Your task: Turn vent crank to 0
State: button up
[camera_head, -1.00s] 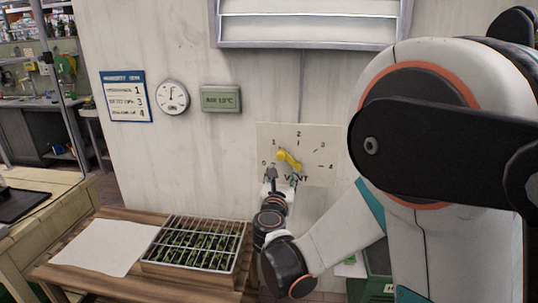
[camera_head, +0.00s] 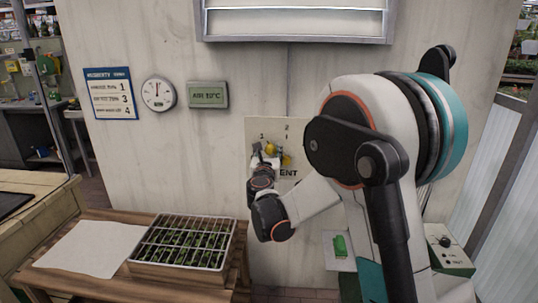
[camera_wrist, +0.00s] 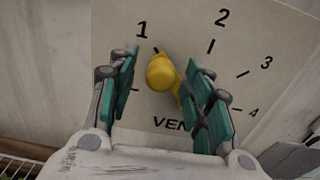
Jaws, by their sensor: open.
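The yellow vent crank (camera_wrist: 161,72) sits on a pale dial plate (camera_wrist: 275,28) marked 1 to 4, with "VENT" below. In the wrist view its round knob lies just below the tick for 1, and its arm runs down to the right, partly behind my right finger. In the head view the crank (camera_head: 286,160) is partly hidden by my gripper (camera_head: 265,149). My gripper (camera_wrist: 160,82) is open, with one green-padded finger on each side of the knob. A gap shows at the left finger; contact at the right is unclear. The 0 mark is hidden.
A wooden bench (camera_head: 90,278) with a seedling tray (camera_head: 180,262) and a white sheet (camera_head: 88,248) stands below left. An air display (camera_head: 208,95), round gauge (camera_head: 158,94) and blue notice (camera_head: 111,94) hang on the wall. A control box (camera_head: 449,250) stands at right.

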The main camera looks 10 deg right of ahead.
jog(key=shift+w+d, duration=0.25)
jog(key=shift+w, duration=0.4)
grip_shut()
